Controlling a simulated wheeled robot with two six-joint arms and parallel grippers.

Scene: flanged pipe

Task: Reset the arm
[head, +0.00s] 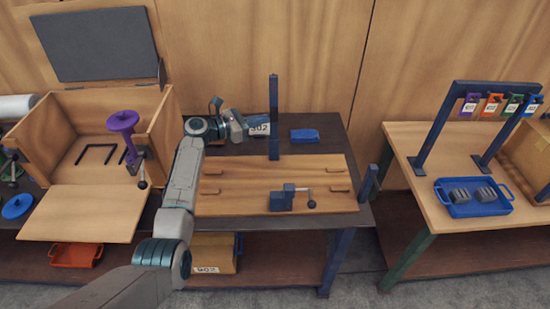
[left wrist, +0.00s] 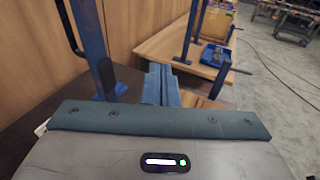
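My left arm reaches up from the bottom of the head view and bends right over the back of the middle table. A purple flanged pipe (head: 123,123) stands tilted in the open wooden box at the left, apart from my gripper. My right gripper is not in view.
A blue upright post (head: 273,120) rises near my gripper, also in the wrist view (left wrist: 92,45). A wooden board (head: 240,180) with a small clamp (head: 290,197) lies in front. A blue tray (head: 473,208) sits on the right table. A blue block (head: 304,135) lies behind the board.

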